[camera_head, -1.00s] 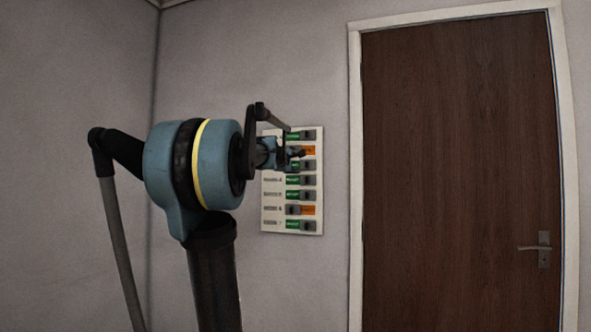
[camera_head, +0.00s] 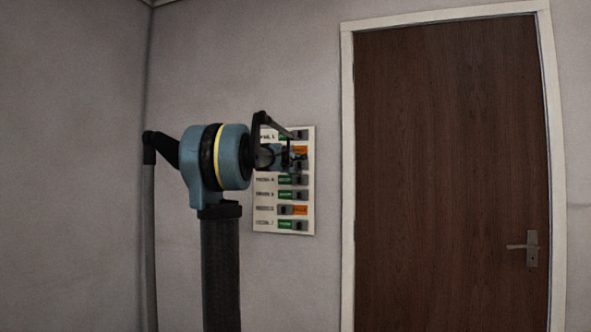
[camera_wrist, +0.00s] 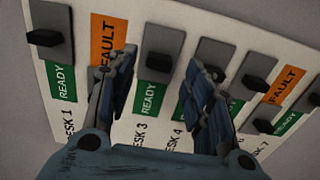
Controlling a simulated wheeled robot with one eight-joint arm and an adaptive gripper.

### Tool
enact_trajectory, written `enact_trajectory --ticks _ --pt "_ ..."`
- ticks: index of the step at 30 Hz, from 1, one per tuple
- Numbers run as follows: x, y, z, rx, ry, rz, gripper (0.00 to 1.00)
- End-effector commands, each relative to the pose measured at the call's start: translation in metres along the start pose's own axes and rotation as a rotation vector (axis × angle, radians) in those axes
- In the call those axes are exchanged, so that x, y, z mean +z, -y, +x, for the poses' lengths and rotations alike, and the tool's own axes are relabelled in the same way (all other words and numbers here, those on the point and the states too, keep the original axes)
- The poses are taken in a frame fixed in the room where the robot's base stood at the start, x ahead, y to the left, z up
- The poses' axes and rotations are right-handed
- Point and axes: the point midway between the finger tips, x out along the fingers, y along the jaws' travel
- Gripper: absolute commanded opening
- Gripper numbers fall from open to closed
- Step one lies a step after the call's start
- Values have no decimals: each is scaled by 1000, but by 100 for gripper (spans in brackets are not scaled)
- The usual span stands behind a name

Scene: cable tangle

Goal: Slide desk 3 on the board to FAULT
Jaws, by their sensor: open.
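The board (camera_head: 262,215) is a white panel on the wall with rows of grey sliders. In the wrist view, the desk 3 slider (camera_wrist: 160,58) is a grey plate with a dark knob, and green READY (camera_wrist: 149,98) shows beside it, on the label side. My gripper (camera_wrist: 160,62) is open; its two blue fingers appear on either side of the desk 3 slider. Contact cannot be told. In the head view my gripper (camera_head: 290,158) is in front of the board's upper rows and partly hides the third row.
Desk 1 (camera_wrist: 48,38) shows READY and desk 2 shows orange FAULT (camera_wrist: 107,40), its slider hidden behind the left finger. Desk 4's green label (camera_wrist: 183,108) is partly covered by the right finger. A brown door (camera_head: 450,170) stands right of the board.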

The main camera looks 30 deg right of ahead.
Motion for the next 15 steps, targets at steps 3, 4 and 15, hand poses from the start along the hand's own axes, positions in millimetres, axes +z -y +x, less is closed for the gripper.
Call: enact_trajectory --ticks 3,4,15 --pt "1 0 15 0 1 0 47" --pt "1 0 19 0 1 0 47" --pt "0 0 37 0 0 0 47"
